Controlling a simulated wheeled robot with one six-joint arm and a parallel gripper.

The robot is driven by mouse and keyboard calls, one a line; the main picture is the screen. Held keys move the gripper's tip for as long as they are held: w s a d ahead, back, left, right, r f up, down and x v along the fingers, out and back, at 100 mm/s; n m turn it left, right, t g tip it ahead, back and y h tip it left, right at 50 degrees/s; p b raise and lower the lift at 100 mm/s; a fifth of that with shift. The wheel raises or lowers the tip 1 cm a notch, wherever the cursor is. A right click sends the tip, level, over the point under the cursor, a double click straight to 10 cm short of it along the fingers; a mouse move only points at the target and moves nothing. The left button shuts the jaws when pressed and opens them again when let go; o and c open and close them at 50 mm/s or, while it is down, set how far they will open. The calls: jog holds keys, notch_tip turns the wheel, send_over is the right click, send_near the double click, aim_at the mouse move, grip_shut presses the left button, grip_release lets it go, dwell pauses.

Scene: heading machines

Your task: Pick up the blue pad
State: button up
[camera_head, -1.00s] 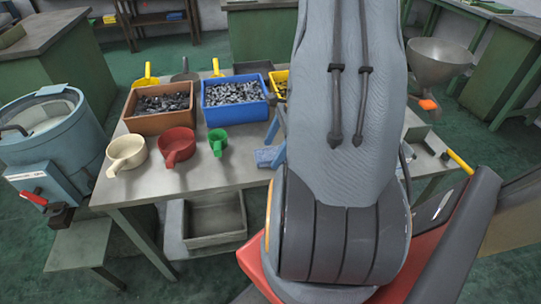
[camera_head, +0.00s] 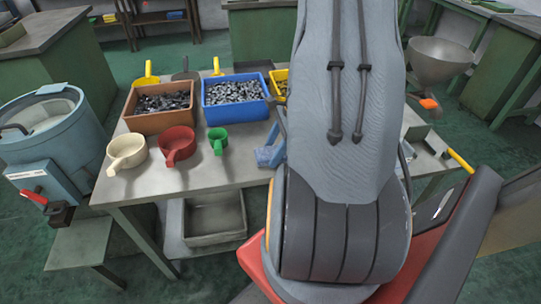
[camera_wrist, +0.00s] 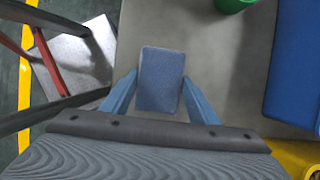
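The blue pad (camera_wrist: 160,80) shows in the wrist view as a rounded block over the grey table top. My gripper (camera_wrist: 161,75) has its two blue fingers on either side of the pad, tips close to its left and right edges. I cannot tell whether the fingers touch or press it. In the head view, blue at my gripper (camera_head: 270,156) shows low over the table, left of my arm; finger and pad cannot be told apart there.
The table (camera_head: 220,172) holds a blue bin (camera_head: 237,112), a brown bin (camera_head: 160,119), a yellow bin, and white, red (camera_head: 178,146) and green (camera_head: 218,141) scoops. The blue bin and green scoop are nearest the pad. A metal funnel (camera_head: 440,60) stands at right.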

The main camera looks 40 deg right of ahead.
aim_at(273, 152)
jog(key=shift+c, duration=1.1)
notch_tip(273, 152, up, 10)
jog(key=shift+r, duration=0.2)
jog(key=o, duration=0.5)
jog(key=c, duration=0.4)
